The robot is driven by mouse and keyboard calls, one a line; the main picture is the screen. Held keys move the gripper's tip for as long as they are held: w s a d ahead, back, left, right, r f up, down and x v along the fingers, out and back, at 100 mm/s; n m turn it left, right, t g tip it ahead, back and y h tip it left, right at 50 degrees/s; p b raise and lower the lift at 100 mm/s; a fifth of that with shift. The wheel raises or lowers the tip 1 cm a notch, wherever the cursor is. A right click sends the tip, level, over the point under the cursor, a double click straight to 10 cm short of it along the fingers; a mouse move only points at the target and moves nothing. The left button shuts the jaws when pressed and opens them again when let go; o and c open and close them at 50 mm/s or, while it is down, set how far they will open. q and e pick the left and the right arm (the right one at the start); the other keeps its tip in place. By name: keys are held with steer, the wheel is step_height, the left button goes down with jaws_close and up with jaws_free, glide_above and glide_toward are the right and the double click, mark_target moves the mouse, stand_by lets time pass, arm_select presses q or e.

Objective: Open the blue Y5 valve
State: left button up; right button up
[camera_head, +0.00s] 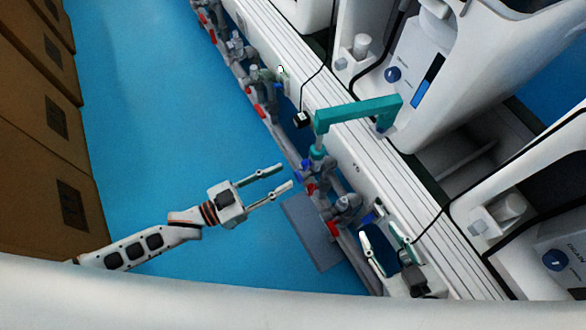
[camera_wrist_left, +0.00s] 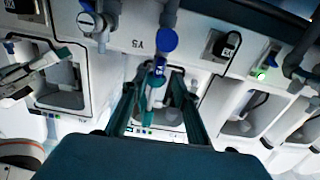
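The Y5 label (camera_wrist_left: 137,43) is on the white panel in the left wrist view. Just right of it is a blue round valve part (camera_wrist_left: 167,41) on a grey pipe, with a smaller blue part (camera_wrist_left: 159,66) below. In the head view, blue valve parts (camera_head: 304,169) sit on the pipe line beside the bench. My left gripper (camera_head: 284,175) is open and empty, its fingertips left of these parts and apparently apart from them. Its teal fingers also frame the lower pipe end in the wrist view (camera_wrist_left: 158,82). My right gripper (camera_head: 378,230) is open at lower right, near another blue part (camera_head: 367,219).
A teal pipe (camera_head: 350,112) arches over the bench edge (camera_head: 335,137). Red handles (camera_head: 261,111) and grey fittings line the bench. Brown boxes (camera_head: 35,110) line the left.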

arm_select(q)
steer(key=v, duration=0.5)
steer(key=shift+s+a, duration=0.15)
steer(key=shift+a, duration=0.1)
